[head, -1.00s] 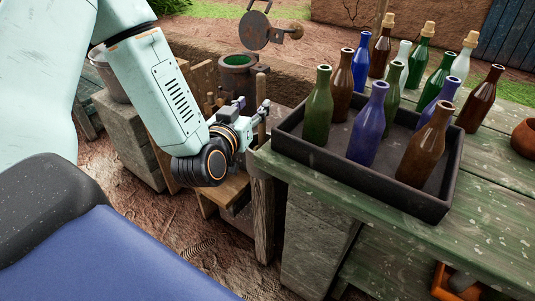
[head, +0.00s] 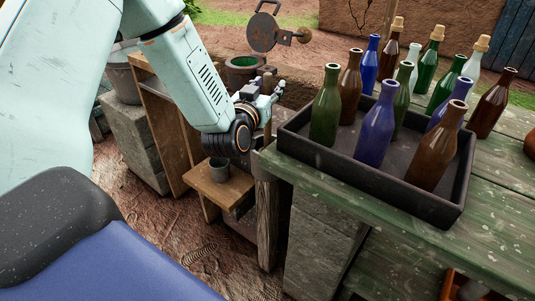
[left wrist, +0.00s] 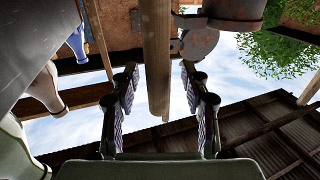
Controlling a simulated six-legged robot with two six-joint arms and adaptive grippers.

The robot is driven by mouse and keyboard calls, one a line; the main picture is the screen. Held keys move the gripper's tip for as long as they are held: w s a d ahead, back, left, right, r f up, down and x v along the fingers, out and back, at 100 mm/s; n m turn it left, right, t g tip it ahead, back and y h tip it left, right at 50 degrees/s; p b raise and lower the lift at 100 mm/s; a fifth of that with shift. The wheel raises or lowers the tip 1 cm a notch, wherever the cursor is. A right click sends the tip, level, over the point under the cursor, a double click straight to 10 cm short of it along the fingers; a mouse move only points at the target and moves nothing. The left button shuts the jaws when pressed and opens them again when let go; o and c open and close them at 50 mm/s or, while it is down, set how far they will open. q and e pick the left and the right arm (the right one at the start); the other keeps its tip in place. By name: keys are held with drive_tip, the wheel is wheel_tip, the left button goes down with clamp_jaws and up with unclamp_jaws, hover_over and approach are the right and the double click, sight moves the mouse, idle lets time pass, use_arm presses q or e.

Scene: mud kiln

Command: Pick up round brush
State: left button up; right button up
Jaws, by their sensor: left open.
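My left gripper (head: 272,87) is open beside the near left corner of the green table, pointing toward the back. It also shows in the left wrist view (left wrist: 160,92), with its two jaws apart. A round wooden rod (left wrist: 157,50) with a rounded end lies between the jaws in that view, with gaps to both sides. It looks like a handle, possibly the round brush's; I cannot tell for sure, and no bristles show. My right gripper is not in view.
A dark tray (head: 372,180) of bottles stands on the green table (head: 500,240), right of the gripper. More bottles stand behind it. A grey cup (head: 219,169) sits on a low wooden shelf (head: 222,190). A green-rimmed pot (head: 243,63) and a round metal lid (head: 262,32) are behind.

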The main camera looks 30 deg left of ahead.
use_arm(q)
drive_tip(key=shift+d+r, duration=0.15)
drive_tip(key=shift+d, duration=0.05)
drive_tip(key=shift+a, duration=0.15)
drive_tip(key=c, duration=0.4)
clamp_jaws()
